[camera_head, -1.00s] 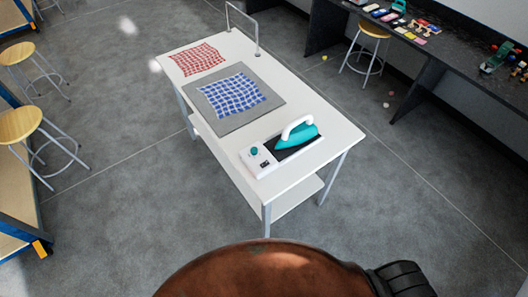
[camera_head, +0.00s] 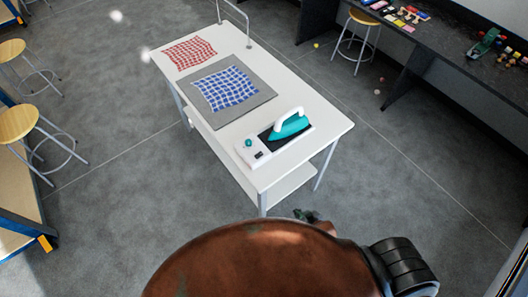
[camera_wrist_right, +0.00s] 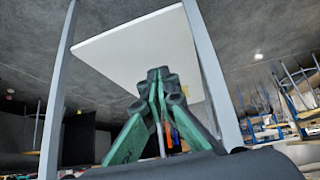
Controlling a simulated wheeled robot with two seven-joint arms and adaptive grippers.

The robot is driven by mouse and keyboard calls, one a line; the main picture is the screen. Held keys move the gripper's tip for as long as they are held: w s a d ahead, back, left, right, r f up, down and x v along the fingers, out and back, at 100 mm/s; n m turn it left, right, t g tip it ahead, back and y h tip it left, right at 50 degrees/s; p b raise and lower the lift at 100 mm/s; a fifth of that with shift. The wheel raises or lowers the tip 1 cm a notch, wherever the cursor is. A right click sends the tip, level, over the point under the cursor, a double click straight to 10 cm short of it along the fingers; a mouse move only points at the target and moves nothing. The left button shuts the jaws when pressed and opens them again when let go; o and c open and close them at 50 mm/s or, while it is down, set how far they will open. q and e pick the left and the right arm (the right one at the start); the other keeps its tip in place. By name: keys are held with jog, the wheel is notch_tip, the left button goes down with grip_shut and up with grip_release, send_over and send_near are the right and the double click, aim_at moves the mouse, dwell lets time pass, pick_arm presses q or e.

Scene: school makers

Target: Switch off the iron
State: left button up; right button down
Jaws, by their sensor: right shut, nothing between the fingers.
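The teal iron (camera_head: 288,126) with a white handle rests on a dark plate on its white base (camera_head: 268,154), at the near end of the white table (camera_head: 315,121). The base has a teal knob (camera_head: 249,143) and a small dark switch (camera_head: 258,155) at its left end. My left gripper is out of view.
A blue checked cloth (camera_head: 230,88) lies on a grey mat (camera_head: 205,103), with a red checked cloth (camera_head: 190,53) behind. Table legs (camera_wrist_right: 207,70) flank the right gripper in the wrist view. Stools (camera_head: 18,123) stand left; a dark workbench (camera_head: 450,50) stands right. Floor around the table is clear.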

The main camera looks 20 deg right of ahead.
jog(key=w+a+r+n+t+y+p, duration=0.15)
jog(key=w+r, duration=0.25)
jog(key=r, duration=0.7)
jog(key=w+a+r+t+p, duration=0.1)
jog(key=w+a+r+t, duration=0.15)
jog(key=r, duration=0.95)
notch_tip(320, 180, up, 8)
jog(key=t+y+p, duration=0.2)
jog(key=t, duration=0.1)
send_over(263, 159)
notch_tip(263, 159, down, 3)
jog(key=shift+d+r+n, duration=0.1)
jog(key=shift+n, duration=0.25)
jog(key=shift+d+f, duration=0.1)
jog(key=shift+f, duration=0.5)
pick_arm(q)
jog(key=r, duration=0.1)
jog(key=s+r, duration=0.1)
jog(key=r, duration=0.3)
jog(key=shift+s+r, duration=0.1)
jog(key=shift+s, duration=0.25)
